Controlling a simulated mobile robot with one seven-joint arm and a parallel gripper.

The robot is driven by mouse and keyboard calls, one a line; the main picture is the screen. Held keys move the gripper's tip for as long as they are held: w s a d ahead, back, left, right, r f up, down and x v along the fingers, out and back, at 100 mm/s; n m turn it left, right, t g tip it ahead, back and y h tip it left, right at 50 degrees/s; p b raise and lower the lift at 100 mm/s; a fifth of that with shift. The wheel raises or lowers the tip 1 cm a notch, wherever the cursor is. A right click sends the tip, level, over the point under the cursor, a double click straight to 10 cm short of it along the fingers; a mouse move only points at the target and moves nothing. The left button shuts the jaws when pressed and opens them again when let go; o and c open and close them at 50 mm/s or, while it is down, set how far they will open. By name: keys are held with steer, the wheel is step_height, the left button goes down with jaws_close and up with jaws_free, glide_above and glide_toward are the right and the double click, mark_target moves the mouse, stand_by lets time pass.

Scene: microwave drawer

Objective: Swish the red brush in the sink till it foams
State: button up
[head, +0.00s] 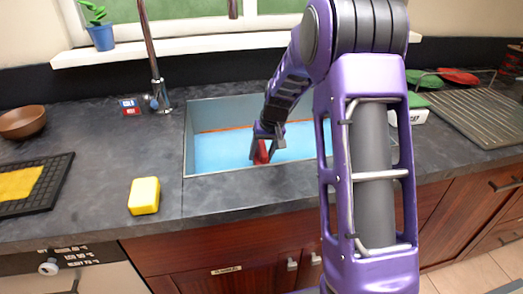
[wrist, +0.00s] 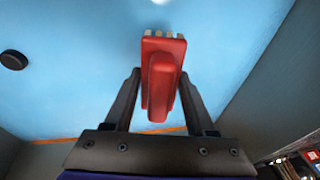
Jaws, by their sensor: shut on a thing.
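The sink (head: 187,140) is set in the dark counter and shows light blue water inside. The red brush (head: 262,152) is in the sink area, near its front edge, below my gripper (head: 266,140). In the wrist view the red brush (wrist: 162,85) sits between the two fingers of my gripper (wrist: 158,90), its handle toward me and pale bristle tufts showing at its far end. My gripper is shut on the brush. No foam shows on the blue water (wrist: 75,60). How deep the bristles are is hidden.
A yellow sponge (head: 144,195) lies on the counter left of the sink. The faucet (head: 155,85) stands behind the sink's left corner. A black mat (head: 60,170) and brown bowl (head: 22,122) are at far left. A dish rack (head: 480,105) is at right. A dark round drain (wrist: 13,60) shows.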

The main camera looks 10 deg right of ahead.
steer(key=shift+f, duration=2.55)
steer(key=shift+a, duration=2.05)
steer(key=shift+d, duration=2.05)
steer(key=shift+a, duration=2.05)
steer(key=shift+d, duration=2.1)
step_height(320, 180, up, 26)
steer(key=p, duration=1.1)
